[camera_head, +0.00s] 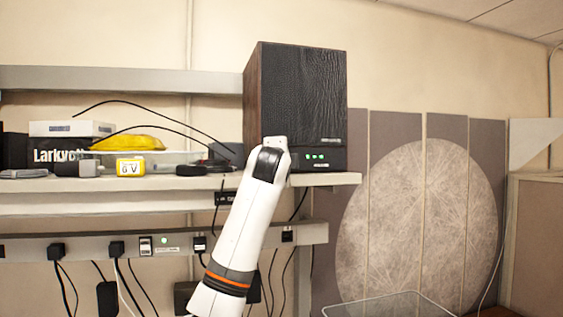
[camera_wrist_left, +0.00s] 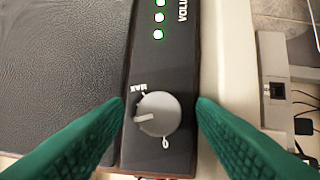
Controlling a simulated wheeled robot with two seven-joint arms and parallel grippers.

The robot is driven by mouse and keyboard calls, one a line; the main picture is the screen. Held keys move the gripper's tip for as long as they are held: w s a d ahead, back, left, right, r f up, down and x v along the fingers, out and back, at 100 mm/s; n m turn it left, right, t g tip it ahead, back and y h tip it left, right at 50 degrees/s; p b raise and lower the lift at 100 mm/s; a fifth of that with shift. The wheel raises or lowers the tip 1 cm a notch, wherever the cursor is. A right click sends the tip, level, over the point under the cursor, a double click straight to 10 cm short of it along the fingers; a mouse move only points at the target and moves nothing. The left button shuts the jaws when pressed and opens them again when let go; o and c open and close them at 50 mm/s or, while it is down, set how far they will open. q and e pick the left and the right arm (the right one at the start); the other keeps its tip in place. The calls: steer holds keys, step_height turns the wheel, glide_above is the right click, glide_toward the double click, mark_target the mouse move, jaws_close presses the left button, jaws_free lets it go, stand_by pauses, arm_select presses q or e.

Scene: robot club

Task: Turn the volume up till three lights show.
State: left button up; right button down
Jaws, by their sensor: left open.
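The black speaker (camera_head: 300,95) stands on the shelf with three green lights (camera_head: 314,156) lit low on its front. Three green lights also show in the left wrist view (camera_wrist_left: 158,17), above the grey volume knob (camera_wrist_left: 158,115). The knob's pale pointer line points left in that view, between the MAX and 0 marks. My left gripper (camera_wrist_left: 160,105) is open, its green fingers on either side of the knob with gaps showing. In the head view, my white left arm hides the knob and the gripper.
A power strip (camera_head: 110,248) with plugs runs below. Grey panels with a round pale disc (camera_head: 415,230) stand at right, behind a wire basket (camera_head: 385,303).

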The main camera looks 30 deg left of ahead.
arm_select(q)
steer(key=b+v, duration=0.7)
steer(key=v, duration=0.5)
steer(key=shift+b, duration=0.35)
